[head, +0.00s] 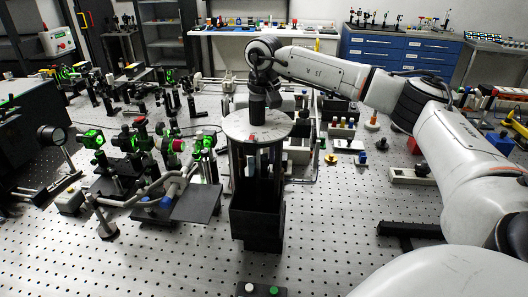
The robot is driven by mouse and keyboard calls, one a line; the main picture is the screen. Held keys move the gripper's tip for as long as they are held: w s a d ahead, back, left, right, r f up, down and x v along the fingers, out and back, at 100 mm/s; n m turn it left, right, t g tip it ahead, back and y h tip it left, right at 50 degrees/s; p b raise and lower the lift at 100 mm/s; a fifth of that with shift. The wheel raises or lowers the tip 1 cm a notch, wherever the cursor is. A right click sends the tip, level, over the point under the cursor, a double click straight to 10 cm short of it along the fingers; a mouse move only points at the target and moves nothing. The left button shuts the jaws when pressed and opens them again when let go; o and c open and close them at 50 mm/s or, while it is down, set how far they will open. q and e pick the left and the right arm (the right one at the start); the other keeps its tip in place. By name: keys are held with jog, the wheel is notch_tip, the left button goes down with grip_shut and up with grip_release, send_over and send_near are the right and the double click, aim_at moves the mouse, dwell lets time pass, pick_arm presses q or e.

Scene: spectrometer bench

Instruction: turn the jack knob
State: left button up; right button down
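I cannot pick out the jack knob for certain in the head view. A tall dark stand (257,220) with a round grey top plate (238,124) rises from the middle of the bench. A short black post (257,113) is on the plate. My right arm comes in from the right, and its dark gripper end (262,92) points down just over the post. The fingers are dark and small, so I cannot tell whether they are open, shut or touching the post. My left gripper is not in view.
Optical mounts with green light (130,143) crowd the left side, beside a dark flat plate (195,203). Small holders and bottles (343,127) stand behind the stand to the right. A button box (262,291) is at the front edge. The perforated bench top is clear at front left.

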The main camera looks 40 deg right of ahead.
jog(key=m, duration=0.9)
dwell(0.3)
dwell(0.5)
jog(key=c, duration=1.6)
grip_release()
jog(key=shift+f, duration=0.1)
jog(key=shift+o, duration=0.2)
notch_tip(320, 180, up, 10)
jog(key=shift+r, duration=0.2)
